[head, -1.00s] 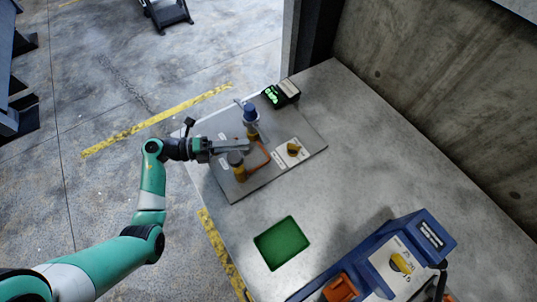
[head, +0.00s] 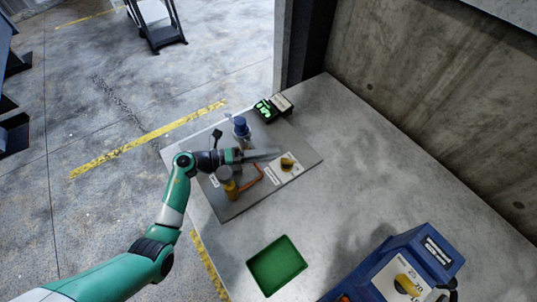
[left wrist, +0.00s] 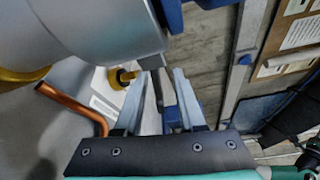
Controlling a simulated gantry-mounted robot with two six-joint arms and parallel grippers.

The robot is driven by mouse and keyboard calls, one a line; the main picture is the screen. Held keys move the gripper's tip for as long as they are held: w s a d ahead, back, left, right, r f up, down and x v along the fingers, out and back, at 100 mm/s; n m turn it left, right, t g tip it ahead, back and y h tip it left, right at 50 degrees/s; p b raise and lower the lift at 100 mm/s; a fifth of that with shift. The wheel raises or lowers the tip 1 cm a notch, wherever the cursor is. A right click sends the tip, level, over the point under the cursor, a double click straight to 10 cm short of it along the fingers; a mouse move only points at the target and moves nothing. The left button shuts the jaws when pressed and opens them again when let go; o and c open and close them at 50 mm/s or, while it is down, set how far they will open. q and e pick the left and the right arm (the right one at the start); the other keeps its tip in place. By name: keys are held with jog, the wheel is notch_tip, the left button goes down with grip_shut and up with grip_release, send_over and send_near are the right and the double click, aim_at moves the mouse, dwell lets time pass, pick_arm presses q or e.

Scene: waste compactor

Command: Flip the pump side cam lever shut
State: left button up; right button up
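The pump plate (head: 240,207) lies on the bench, with a blue-topped fitting (head: 240,127) and a grey-capped yellow fitting (head: 226,176). A bent orange pipe (head: 250,181) runs beside them; it also shows in the left wrist view (left wrist: 75,108). My left gripper (head: 272,154) reaches across the plate between the two fittings. In the left wrist view, its fingers (left wrist: 160,82) stand apart, with a narrow dark grey lever-like piece (left wrist: 163,88) between them. Whether they touch it I cannot tell. A large grey cylinder (left wrist: 75,30) fills the upper left there. My right gripper is not in view.
A yellow knob (head: 287,163) sits on a white panel at the plate's right. A black device with green lights (head: 265,110) stands behind. A green tray (head: 277,266) and blue machine (head: 420,252) are nearer. The bench between plate and wall is clear.

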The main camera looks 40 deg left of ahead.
pick_arm(q)
grip_shut()
jog(key=shift+f+m, duration=0.15)
jog(key=shift+m, duration=0.15)
dwell(0.4)
jog(key=shift+w+a+f+m+g+y+p, duration=0.15)
jog(key=shift+a+f+m+g+y+p, duration=0.15)
jog(key=shift+f+m+y+p, duration=0.45)
jog(key=m, duration=0.1)
jog(key=a+f+m+y, duration=0.1)
jog(key=m, duration=0.1)
jog(key=shift+w+f+p, duration=0.1)
jog(key=shift+f+p, duration=0.15)
jog(key=shift+p, duration=0.15)
jog(key=shift+w+a+f+m+g+y+p, duration=0.15)
jog(key=shift+a+f+m+y+p, duration=0.15)
jog(key=shift+a+m+y, duration=0.25)
jog(key=shift+w+a+f+m+g+y+p, duration=0.15)
jog(key=shift+a+f+m+y, duration=0.15)
jog(key=shift+m, duration=0.4)
jog(key=shift+w+a+f+m+y, duration=0.1)
jog(key=shift+a+f+m+y, duration=0.2)
jog(key=shift+a+m+y, duration=0.55)
jog(key=shift+m, duration=0.25)
